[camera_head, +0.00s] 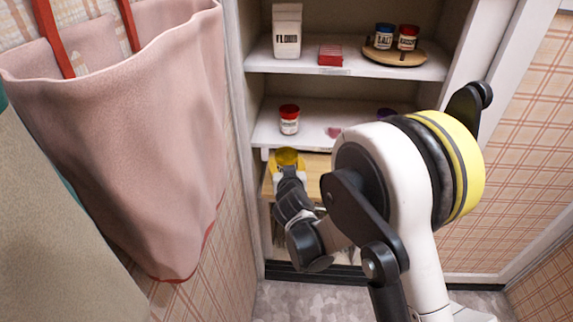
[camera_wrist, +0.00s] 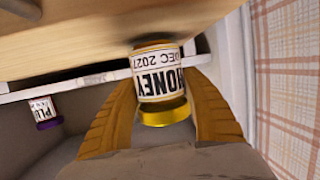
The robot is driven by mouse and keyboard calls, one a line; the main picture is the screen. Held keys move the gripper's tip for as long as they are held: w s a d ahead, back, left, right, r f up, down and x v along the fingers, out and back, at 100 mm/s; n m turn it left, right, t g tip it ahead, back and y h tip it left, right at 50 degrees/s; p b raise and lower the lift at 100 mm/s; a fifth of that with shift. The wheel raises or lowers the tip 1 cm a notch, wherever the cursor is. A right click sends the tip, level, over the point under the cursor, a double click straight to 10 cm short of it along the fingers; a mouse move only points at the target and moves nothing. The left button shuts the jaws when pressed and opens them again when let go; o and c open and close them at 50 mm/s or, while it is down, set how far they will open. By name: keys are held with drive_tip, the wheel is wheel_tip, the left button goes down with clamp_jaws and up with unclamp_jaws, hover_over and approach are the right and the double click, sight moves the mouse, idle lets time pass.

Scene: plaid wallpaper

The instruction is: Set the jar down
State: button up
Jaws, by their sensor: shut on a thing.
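The jar (camera_wrist: 160,80) has a white label reading HONEY and a yellow lid, and it appears upside down in the wrist view. Its yellow lid also shows in the head view (camera_head: 287,157). My gripper (camera_wrist: 162,88) has one yellow finger on each side of the jar and is shut on it. In the head view my gripper (camera_head: 288,172) is at the wooden surface (camera_head: 314,163) below the middle shelf. The jar's base is close to that wood; I cannot tell if it touches.
A red-lidded jar (camera_head: 289,119) stands on the middle shelf (camera_head: 262,133). A purple-lidded jar (camera_wrist: 43,110) shows in the wrist view. The upper shelf (camera_head: 262,63) holds a white container (camera_head: 287,32), a red item (camera_head: 330,54) and a round wooden tray (camera_head: 395,58) with two jars. A pink bag (camera_head: 135,130) hangs at left.

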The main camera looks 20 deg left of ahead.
drive_tip(key=shift+f, duration=0.1)
drive_tip(key=o, duration=1.4)
drive_tip(key=shift+s+r, duration=0.15)
drive_tip(key=shift+r, duration=0.05)
drive_tip(key=v, duration=1.1)
drive_tip(key=shift+s+d+p, duration=0.2)
drive_tip(key=shift+s+p, duration=0.05)
drive_tip(key=shift+p, duration=0.1)
drive_tip(key=shift+r, duration=0.1)
